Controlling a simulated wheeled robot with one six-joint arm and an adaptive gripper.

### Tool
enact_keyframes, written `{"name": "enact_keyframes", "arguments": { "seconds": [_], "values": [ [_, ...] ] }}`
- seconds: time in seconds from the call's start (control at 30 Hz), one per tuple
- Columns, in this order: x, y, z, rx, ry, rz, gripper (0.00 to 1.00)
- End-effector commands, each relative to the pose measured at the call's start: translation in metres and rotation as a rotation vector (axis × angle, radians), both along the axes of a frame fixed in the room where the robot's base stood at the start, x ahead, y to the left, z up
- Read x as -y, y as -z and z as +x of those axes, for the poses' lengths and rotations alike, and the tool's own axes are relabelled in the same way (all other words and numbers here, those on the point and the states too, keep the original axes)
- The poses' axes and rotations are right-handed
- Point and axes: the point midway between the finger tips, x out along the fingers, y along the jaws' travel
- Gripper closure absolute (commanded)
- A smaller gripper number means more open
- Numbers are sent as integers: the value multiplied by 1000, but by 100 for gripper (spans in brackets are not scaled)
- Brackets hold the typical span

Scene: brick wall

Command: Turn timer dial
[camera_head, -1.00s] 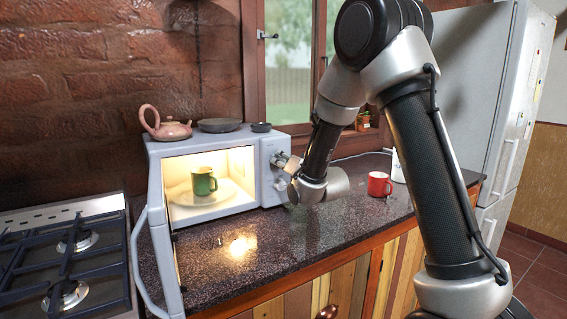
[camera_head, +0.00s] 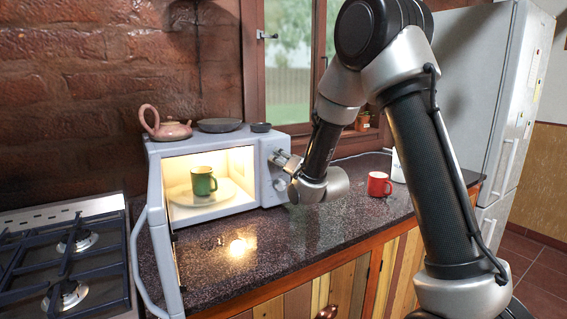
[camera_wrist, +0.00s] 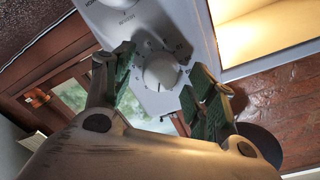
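The light-grey microwave (camera_head: 272,190) stands on the counter with its door swung open and its inside lit. In the wrist view, a round white dial (camera_wrist: 162,72) with marks around it sits on the control panel. A second dial (camera_wrist: 118,3) is cut off at the top edge; I cannot read the lettering well enough to tell which is the timer. My gripper (camera_wrist: 163,85) has its green-padded fingers apart, one on each side of the round dial, with gaps visible. In the head view my gripper (camera_head: 284,162) is at the panel, partly hidden by my wrist.
A green mug (camera_head: 204,181) stands on the plate inside the microwave. A pink teapot (camera_head: 170,130) and dark pans (camera_head: 220,125) sit on top. A red mug (camera_head: 379,184) stands on the counter (camera_head: 300,235) to the right. A gas stove (camera_head: 65,262) is at left.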

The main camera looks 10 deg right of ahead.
Motion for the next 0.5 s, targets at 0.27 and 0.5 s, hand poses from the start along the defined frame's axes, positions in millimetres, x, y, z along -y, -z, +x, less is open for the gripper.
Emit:
{"name": "enact_keyframes", "arguments": {
  "seconds": [0.27, 0.5],
  "values": [
    [3, 0, -12, -1, 0, 0, 43],
    [15, -1, -52, 0, 0, 0, 43]
  ]
}}
